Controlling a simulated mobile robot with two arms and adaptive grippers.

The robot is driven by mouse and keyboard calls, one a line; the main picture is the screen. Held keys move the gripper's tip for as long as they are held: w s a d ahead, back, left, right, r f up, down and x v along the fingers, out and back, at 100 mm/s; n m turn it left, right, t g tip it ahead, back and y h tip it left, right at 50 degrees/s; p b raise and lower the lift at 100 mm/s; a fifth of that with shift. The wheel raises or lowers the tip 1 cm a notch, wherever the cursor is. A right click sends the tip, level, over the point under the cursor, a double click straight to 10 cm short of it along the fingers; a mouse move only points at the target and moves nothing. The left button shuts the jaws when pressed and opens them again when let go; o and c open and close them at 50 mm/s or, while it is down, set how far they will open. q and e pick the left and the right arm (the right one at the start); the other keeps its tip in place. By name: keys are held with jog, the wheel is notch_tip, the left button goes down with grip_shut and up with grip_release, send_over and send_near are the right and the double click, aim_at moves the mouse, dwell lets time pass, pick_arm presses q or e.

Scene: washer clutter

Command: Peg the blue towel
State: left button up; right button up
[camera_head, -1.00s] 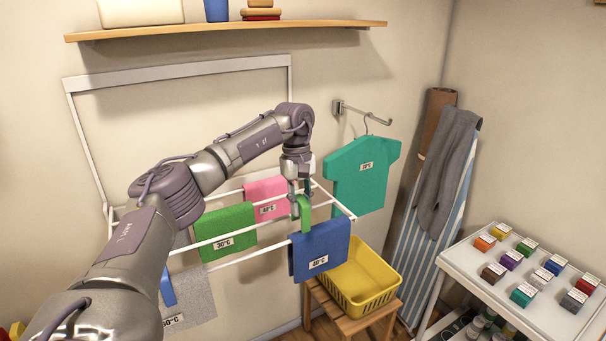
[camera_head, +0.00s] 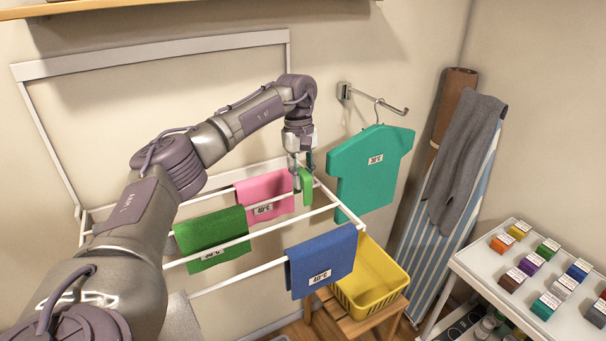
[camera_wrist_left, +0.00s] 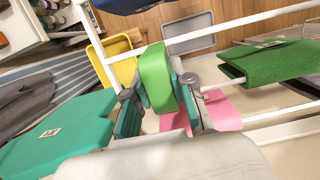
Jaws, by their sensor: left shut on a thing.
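The blue towel (camera_head: 330,247) hangs folded over the front rod of the white drying rack, with a white temperature label on its face. A dark blue edge, probably this towel (camera_wrist_left: 128,5), shows at the top of the left wrist view. My left gripper (camera_head: 302,177) is shut on a green peg (camera_wrist_left: 154,78). The peg (camera_head: 307,187) is beside the pink towel (camera_head: 265,187) near the rack's back right, behind and above the blue towel and apart from it. Whether the peg touches the rack cannot be told. My right gripper is not in view.
A green towel (camera_head: 212,230) hangs left on the rack. A teal shirt (camera_head: 368,170) hangs on a wall hook at right. A yellow basket (camera_head: 372,290) stands beyond the blue towel. An ironing board with a grey cloth (camera_head: 458,155) and a cart (camera_head: 480,245) stand further right.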

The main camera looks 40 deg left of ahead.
pick_arm(q)
jog(key=shift+s+d+r, duration=0.3)
jog(key=shift+s, duration=0.05)
jog(key=shift+w+p, duration=0.1)
jog(key=shift+p, duration=0.25)
jog(key=shift+d+f, duration=0.1)
jog(key=shift+f, duration=0.15)
jog(key=shift+d+f, duration=0.1)
jog(key=shift+d, duration=0.1)
jog(key=shift+s+d+b, duration=0.2)
jog(key=shift+s+d, duration=0.15)
jog(key=shift+d, duration=0.35)
jog(key=shift+s+d+b, duration=0.15)
jog(key=shift+s+d, duration=0.15)
jog(key=shift+d, duration=0.4)
send_over(329, 238)
jog(key=shift+w+a+b, duration=0.2)
jog(key=shift+b, duration=0.15)
notch_tip(329, 238, down, 2)
jog(key=shift+f+b, duration=0.1)
jog(key=shift+b, duration=0.85)
jog(key=shift+f+b, duration=1.2)
jog(key=shift+f, duration=0.35)
jog(key=shift+f+b, duration=0.55)
jog(key=shift+f, duration=0.25)
jog(key=shift+s, duration=0.1)
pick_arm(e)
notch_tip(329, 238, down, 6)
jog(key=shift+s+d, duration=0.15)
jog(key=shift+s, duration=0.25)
